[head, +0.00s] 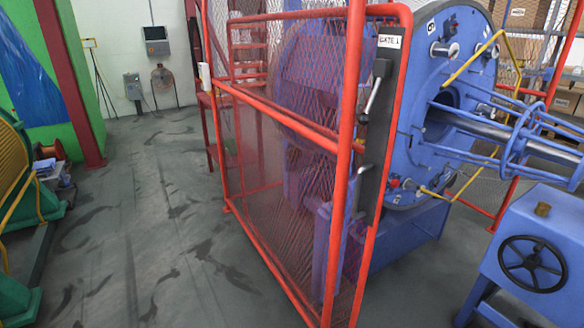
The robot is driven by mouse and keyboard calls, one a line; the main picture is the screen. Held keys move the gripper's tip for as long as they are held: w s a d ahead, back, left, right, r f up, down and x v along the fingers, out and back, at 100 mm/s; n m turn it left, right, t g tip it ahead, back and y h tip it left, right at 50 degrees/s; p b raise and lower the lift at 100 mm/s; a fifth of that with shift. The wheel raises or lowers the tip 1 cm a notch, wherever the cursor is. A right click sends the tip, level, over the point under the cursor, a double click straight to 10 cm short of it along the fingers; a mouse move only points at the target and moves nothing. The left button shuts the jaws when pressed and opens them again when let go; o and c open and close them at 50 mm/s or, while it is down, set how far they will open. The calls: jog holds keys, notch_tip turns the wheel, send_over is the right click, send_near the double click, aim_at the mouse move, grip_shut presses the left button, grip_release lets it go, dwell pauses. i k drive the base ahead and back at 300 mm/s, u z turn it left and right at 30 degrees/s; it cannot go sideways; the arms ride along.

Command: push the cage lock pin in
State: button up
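A large blue disc (415,160) of the strander stands at the right, behind the red mesh gate (290,150). A small red knob (394,183) with a metal part beside it sits low on the disc's left edge. It may be the cage lock pin, but I cannot tell for certain, nor how far in it is. The gate carries a dark plate with a metal lever handle (374,98) and a smaller lever (361,170) below it. A label (389,41) on the gate ends in "ATE 1". My gripper is not in view.
A blue stand with a black handwheel (532,263) is at the lower right. A blue shaft with ring guides (515,140) sticks out rightward from the disc. Green machinery (15,180) is at the left. The grey floor (150,220) between is open.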

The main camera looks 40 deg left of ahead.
aim_at(394, 184)
jog(key=u, duration=1.2)
